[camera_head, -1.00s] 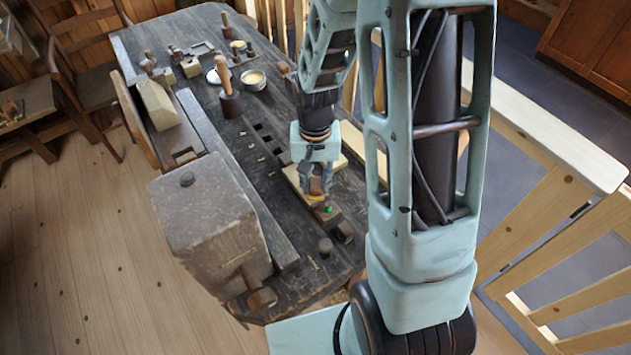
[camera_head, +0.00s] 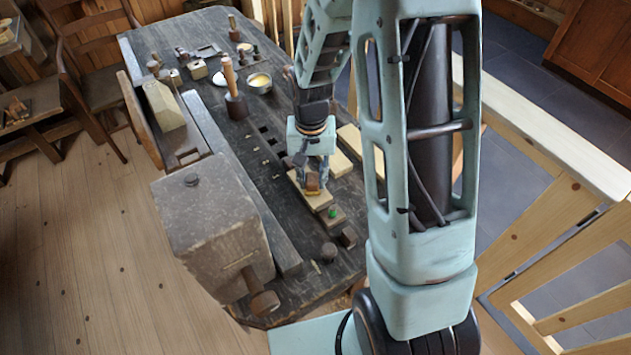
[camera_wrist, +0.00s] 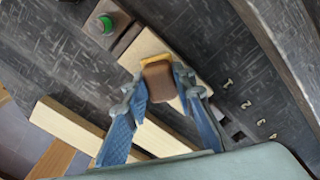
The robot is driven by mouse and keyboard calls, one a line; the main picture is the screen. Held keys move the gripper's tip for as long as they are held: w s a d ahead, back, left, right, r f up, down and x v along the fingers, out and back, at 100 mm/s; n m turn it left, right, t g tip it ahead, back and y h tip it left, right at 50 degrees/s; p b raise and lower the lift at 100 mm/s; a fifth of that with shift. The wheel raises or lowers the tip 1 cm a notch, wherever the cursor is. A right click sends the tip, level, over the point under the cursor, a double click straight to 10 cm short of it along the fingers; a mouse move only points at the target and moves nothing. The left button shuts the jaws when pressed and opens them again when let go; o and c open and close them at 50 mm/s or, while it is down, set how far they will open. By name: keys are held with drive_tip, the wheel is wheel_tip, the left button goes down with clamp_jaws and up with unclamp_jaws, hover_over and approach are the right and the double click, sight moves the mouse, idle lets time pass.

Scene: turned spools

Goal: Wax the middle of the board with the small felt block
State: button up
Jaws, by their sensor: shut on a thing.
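My gripper (camera_head: 312,176) is shut on a small brown block (camera_head: 313,183) with a yellowish face. In the wrist view the block (camera_wrist: 158,80) sits between the two blue fingers of my gripper (camera_wrist: 160,88). The pale wooden board (camera_head: 320,203) lies on the dark workbench, under the block. In the wrist view the board (camera_wrist: 144,46) shows beyond the block, and part of it is hidden by the block and fingers. The block is at or just above the board; I cannot tell whether they touch.
A brown piece with a green spot (camera_head: 332,211) lies at the board's near end. Pale strips (camera_wrist: 68,122) lie beside the board. A round tin with yellow contents (camera_head: 258,82) and a mallet (camera_head: 236,104) stand farther back. A large wooden vise block (camera_head: 205,225) is at left.

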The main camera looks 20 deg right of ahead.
drive_tip(key=shift+w+a+f, duration=0.1)
drive_tip(key=shift+w+a, duration=0.2)
drive_tip(key=shift+w, duration=0.6)
drive_tip(key=shift+w+a, duration=0.25)
drive_tip(key=shift+w, duration=0.6)
drive_tip(key=shift+w+a+f, duration=0.1)
drive_tip(key=shift+w+a, duration=0.2)
drive_tip(key=shift+w, duration=0.6)
drive_tip(key=shift+w+a+r+b, duration=0.2)
drive_tip(key=shift+w+r+b, duration=0.15)
drive_tip(key=shift+w, duration=0.15)
drive_tip(key=shift+c, duration=0.5)
drive_tip(key=shift+s+d+f+b, duration=0.15)
drive_tip(key=shift+s+d, duration=0.4)
drive_tip(key=shift+s, duration=1.05)
drive_tip(key=shift+s+d+f+b, duration=0.1)
drive_tip(key=shift+s+d+b, duration=0.3)
drive_tip(key=shift+s, duration=1.2)
drive_tip(key=shift+s+d+f+b, duration=0.1)
drive_tip(key=shift+s+d, duration=0.55)
drive_tip(key=shift+s, duration=0.95)
drive_tip(key=shift+r, duration=0.1)
drive_tip(key=shift+r+p, duration=2.3)
drive_tip(key=shift+r, duration=0.7)
wheel_tip(320, 180, up, 3)
drive_tip(key=shift+p, duration=1.1)
